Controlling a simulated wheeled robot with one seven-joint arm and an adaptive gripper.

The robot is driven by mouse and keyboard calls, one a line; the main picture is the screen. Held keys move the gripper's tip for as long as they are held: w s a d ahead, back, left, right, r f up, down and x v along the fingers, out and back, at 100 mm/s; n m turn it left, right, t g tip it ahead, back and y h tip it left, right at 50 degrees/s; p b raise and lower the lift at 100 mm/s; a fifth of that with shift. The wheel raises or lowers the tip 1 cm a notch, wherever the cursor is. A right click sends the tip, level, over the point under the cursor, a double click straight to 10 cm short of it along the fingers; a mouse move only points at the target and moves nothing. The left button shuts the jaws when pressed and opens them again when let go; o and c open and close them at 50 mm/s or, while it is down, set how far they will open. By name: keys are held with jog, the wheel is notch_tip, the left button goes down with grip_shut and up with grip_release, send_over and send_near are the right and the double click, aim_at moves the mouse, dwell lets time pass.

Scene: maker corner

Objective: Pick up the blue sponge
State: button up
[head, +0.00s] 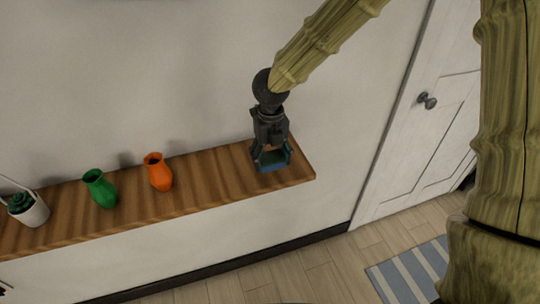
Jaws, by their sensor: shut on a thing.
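The blue sponge (273,163) is at the right end of a wooden wall shelf (215,185). My gripper (271,157) points down over it and is shut on it, with a finger on each side. The fingers and the gripper body hide part of the sponge. I cannot tell whether the sponge still touches the shelf.
On the shelf to the left stand an orange vase (158,173), a green vase (100,188) and a potted plant in a white pot (33,212). The wall is close behind. A white door (425,130) and a striped rug (415,272) are at the right.

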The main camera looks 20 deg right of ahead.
jog(key=s+a+r+b, duration=0.1)
jog(key=s+a+b, duration=0.1)
jog(key=s, duration=0.9)
jog(key=shift+s+a+b, duration=0.2)
jog(key=shift+a+b, duration=0.15)
jog(key=shift+b, duration=0.25)
